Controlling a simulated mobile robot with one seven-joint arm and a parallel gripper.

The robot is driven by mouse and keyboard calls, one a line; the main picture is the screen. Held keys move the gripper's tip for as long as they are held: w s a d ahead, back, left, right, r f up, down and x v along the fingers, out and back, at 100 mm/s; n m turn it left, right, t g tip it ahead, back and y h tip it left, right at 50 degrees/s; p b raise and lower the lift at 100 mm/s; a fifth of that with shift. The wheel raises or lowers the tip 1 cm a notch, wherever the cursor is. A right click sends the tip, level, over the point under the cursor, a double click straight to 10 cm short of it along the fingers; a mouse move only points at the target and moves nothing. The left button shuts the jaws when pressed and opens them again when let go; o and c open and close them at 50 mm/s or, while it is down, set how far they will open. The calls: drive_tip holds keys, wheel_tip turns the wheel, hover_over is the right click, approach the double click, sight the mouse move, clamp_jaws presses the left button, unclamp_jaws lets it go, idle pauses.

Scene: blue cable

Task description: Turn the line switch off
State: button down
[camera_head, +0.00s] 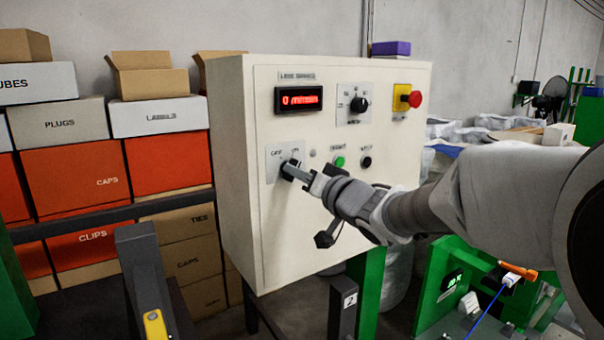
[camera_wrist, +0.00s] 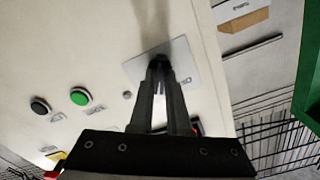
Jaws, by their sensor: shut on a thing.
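The line switch (camera_head: 286,170) is a dark rotary knob on a light plate (camera_head: 271,165) marked OFF and ON, low on the left of the cream control cabinet's front. My gripper (camera_head: 296,170) reaches in from the right and is shut on the knob. In the wrist view the two dark fingers (camera_wrist: 161,75) close around the knob in front of the plate (camera_wrist: 186,65). The fingers hide most of the knob, so I cannot tell which way it points.
A green button (camera_head: 339,161) and a black button (camera_head: 366,162) sit right of the switch. A black dial (camera_head: 358,104) and a red emergency stop (camera_head: 414,98) are above. Shelves with orange bins (camera_head: 92,183) stand left.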

drive_tip(key=shift+n, duration=0.3)
drive_tip(key=n+b, duration=0.5)
drive_tip(key=n, duration=0.6)
drive_tip(key=shift+b, duration=0.35)
drive_tip(key=shift+n, duration=0.3)
drive_tip(key=c, duration=0.9)
unclamp_jaws()
drive_tip(key=shift+s, duration=0.1)
drive_tip(key=v, duration=1.7)
drive_tip(key=shift+s+d+p, duration=0.1)
drive_tip(key=shift+d+p, duration=0.05)
drive_tip(key=shift+p, duration=0.15)
